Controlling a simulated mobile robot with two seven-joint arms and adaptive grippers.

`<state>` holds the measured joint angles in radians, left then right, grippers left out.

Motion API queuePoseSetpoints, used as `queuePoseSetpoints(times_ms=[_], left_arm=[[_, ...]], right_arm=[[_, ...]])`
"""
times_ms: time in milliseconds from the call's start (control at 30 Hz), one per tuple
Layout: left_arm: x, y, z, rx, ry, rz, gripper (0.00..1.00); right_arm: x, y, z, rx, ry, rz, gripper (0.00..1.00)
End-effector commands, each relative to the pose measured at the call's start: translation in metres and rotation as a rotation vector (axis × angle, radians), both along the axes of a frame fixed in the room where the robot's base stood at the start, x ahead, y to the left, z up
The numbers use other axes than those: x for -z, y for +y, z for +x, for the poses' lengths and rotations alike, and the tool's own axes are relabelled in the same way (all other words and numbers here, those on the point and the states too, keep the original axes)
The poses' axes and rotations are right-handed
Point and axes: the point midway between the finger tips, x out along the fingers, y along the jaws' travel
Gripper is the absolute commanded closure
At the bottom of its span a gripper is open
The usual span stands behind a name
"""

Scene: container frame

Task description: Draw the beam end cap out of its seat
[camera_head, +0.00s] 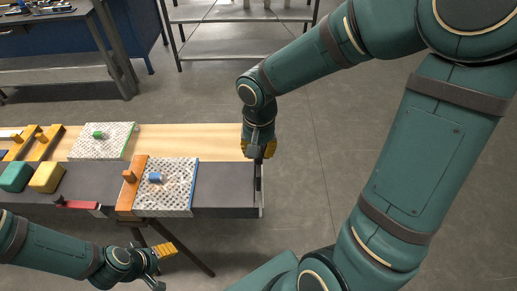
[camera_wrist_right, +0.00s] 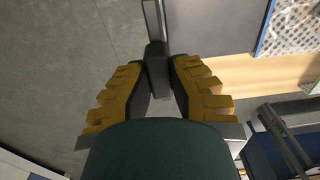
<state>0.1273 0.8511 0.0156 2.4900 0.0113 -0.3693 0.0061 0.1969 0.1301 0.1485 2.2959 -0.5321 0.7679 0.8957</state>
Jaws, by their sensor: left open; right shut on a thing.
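The beam end cap (camera_head: 259,188) is a narrow dark piece with a pale edge at the right end of the dark grey beam (camera_head: 228,200). My right gripper (camera_head: 260,152) points down at the far side of that end. In the right wrist view, its yellow-padded fingers (camera_wrist_right: 158,70) are shut on the dark grip of the end cap (camera_wrist_right: 152,22). I cannot tell whether the cap stands apart from its seat. My left gripper (camera_head: 164,266) is open and empty, low in front of the bench.
Two perforated plates, one near (camera_head: 178,190) and one far (camera_head: 103,141), lie on the bench. An orange block (camera_head: 131,186), green box (camera_head: 16,177) and yellow box (camera_head: 46,178) are to the left. Bare floor (camera_head: 320,185) lies right of the beam end.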

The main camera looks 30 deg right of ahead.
Motion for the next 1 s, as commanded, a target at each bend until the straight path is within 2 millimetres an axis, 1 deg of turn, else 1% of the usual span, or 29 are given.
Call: queuePoseSetpoints(times_ms=[33, 1000], left_arm=[[-0.003, 0.000, 0.001, -0.001, -0.002, 0.000, 0.40], [-0.029, 0.002, 0.006, -0.010, -0.013, 0.001, 0.40]], right_arm=[[-0.003, 0.000, 0.000, 0.000, -0.001, -0.001, 1.00], [-0.038, 0.000, 0.000, 0.000, -0.001, -0.001, 1.00]])
